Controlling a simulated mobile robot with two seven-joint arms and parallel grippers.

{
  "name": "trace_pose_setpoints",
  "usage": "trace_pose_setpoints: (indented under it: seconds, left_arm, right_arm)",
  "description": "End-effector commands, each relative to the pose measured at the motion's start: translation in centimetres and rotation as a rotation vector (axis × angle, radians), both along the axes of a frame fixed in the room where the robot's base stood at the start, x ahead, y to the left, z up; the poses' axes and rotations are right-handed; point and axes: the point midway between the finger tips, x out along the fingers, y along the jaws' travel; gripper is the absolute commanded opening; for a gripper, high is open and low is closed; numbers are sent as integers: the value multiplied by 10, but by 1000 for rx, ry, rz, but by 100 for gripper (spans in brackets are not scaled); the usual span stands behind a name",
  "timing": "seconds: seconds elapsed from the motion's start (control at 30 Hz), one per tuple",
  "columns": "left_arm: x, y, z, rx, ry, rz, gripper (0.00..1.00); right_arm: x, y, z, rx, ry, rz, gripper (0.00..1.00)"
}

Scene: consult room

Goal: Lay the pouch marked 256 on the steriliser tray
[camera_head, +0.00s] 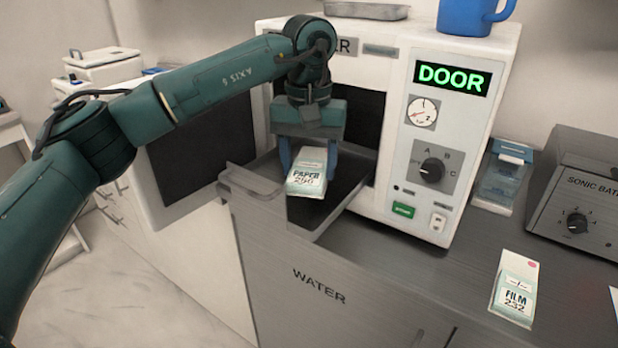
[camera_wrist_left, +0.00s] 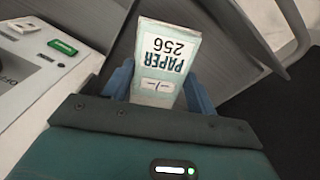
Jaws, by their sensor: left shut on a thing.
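The pouch marked PAPER 256 (camera_head: 306,172) is white and pale green. My left gripper (camera_head: 307,160) points down and is shut on it; its blue fingers are on either side of the pouch. The label also shows upside down in the left wrist view (camera_wrist_left: 165,57). The pouch is over the grey steriliser tray (camera_head: 350,178), which sticks out of the front of the white steriliser (camera_head: 450,130). I cannot tell the gap between pouch and tray. My right gripper is not in view.
The steriliser's door (camera_head: 200,150) stands open at the left, and its display reads DOOR. A pouch marked FILM 232 (camera_head: 515,288) lies on the counter at right, near the sonic bath (camera_head: 585,195). A blue mug (camera_head: 470,15) stands on top of the steriliser.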

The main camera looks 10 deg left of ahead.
Motion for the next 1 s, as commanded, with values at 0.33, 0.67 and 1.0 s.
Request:
trace_pose_setpoints:
  seconds: [0.33,0.67,1.0]
  left_arm:
    - [0,0,-38,0,1,2,36]
    - [0,0,-43,-1,-1,1,36]
    - [0,0,-43,-1,-1,1,79]
  right_arm:
    - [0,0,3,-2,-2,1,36]
    - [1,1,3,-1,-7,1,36]
    - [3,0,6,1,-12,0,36]
